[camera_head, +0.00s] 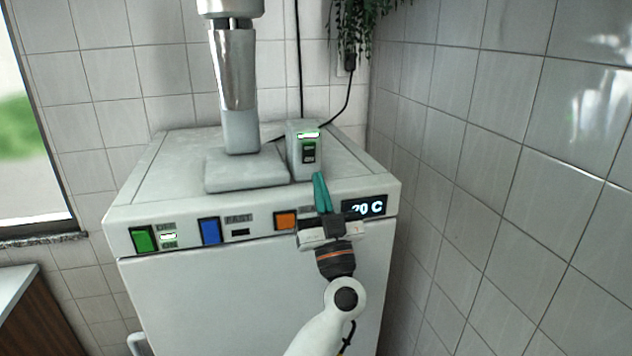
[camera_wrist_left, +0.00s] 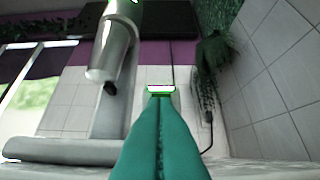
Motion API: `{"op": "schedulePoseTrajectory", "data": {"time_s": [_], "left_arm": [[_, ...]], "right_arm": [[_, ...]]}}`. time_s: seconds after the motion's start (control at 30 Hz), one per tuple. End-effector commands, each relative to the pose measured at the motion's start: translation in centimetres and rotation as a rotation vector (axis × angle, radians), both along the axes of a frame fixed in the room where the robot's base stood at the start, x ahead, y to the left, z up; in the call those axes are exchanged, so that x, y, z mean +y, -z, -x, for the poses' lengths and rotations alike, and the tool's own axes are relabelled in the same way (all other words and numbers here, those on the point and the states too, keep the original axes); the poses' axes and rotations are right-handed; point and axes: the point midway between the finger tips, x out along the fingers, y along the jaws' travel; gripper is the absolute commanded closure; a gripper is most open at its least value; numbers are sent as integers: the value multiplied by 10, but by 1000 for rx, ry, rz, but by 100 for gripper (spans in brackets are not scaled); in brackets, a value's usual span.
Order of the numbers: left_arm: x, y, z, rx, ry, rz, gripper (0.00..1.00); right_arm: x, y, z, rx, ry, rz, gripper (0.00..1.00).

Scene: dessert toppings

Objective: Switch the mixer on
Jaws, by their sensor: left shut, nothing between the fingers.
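The mixer (camera_head: 237,75) stands on a white cabinet, its metal body rising from a flat grey base. Beside its base is a small grey switch box (camera_head: 295,160) with a black switch (camera_head: 309,153) under a lit green-edged indicator (camera_head: 309,134). My left gripper (camera_head: 319,178) has teal fingers, shut and empty, pointing up at the lower front of the box. In the left wrist view, the fingertips (camera_wrist_left: 160,98) sit just below the lit indicator (camera_wrist_left: 161,89) and hide the switch. Contact cannot be told. The mixer's metal body (camera_wrist_left: 108,60) shows at upper left. My right gripper is out of view.
The cabinet front (camera_head: 250,300) carries a green button (camera_head: 143,239), a blue button (camera_head: 210,231), an orange button (camera_head: 285,220) and a "20 C" display (camera_head: 365,207), close to my left gripper. Tiled walls stand behind and right. A plant (camera_head: 362,25) and a black cable (camera_head: 348,95) hang behind.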

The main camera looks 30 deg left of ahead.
Motion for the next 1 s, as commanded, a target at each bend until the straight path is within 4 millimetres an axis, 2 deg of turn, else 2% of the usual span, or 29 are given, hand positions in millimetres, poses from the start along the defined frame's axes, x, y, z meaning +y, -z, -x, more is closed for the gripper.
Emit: {"op": "schedulePoseTrajectory", "data": {"time_s": [0.03, 0.2, 0.33, 0.5, 0.8, 1.0], "left_arm": [[-4, 13, 3, 3, 1, 3, 100], [-16, 34, 14, 3, 2, 3, 100], [-27, 52, 23, 5, 2, 2, 100], [-39, 71, 33, 2, 1, 2, 100], [-45, 78, 39, 0, 1, 1, 100], [-45, 77, 39, 0, 1, 1, 100]], "right_arm": [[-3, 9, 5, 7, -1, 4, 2], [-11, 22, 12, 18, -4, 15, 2], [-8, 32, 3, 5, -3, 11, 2], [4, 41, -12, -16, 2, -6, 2], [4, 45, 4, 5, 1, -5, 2], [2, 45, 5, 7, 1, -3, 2]]}}
